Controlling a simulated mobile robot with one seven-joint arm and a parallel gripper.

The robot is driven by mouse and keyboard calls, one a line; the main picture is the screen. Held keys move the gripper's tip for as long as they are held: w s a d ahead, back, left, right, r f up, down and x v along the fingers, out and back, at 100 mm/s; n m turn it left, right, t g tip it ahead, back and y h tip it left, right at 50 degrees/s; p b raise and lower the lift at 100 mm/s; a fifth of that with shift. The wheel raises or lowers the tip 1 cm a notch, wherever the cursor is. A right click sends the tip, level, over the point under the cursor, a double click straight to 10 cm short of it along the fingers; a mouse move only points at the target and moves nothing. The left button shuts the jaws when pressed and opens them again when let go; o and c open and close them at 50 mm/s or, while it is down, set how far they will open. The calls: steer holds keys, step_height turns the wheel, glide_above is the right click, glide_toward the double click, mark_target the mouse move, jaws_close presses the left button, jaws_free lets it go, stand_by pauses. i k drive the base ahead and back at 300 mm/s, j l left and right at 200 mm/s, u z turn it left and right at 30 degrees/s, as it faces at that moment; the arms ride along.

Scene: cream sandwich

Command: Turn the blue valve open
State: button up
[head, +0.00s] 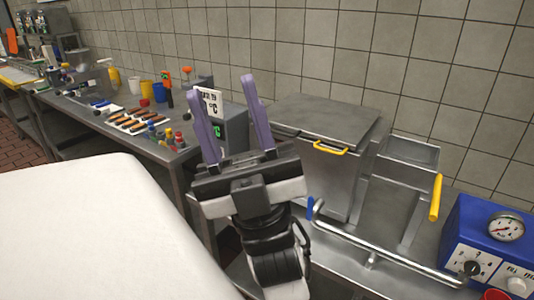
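The blue valve handle (310,207) is a small upright blue lever at the left end of a bent metal pipe (385,255), at the lower middle of the head view. Its exact angle and how it joins the pipe are hard to tell at this size. My gripper (222,91) points up and away, with its two purple fingers spread wide apart and nothing seen between them. It is left of the blue valve handle and apart from it; my wrist stands just left of the handle.
A lidded steel vat (325,130) with a yellow handle stands behind. A yellow lever (436,198) is at right, near a blue control box (490,238) with a gauge and knobs. A temperature display (236,130) stands behind my gripper. The left counter (150,148) holds tools and cups.

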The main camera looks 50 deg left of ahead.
mark_target(309, 215)
steer(key=i+j+u, duration=0.1)
steer(key=u, duration=0.25)
steer(key=i+u, duration=0.15)
steer(key=u, duration=0.25)
steer(key=i+j+u, duration=0.1)
steer(key=u, duration=0.25)
steer(key=i, duration=0.2)
steer(key=k+j, duration=0.2)
steer(key=j, duration=0.15)
steer(key=k+j, duration=0.2)
steer(key=j, duration=0.15)
steer(key=k+j, duration=0.2)
steer(key=j, duration=0.15)
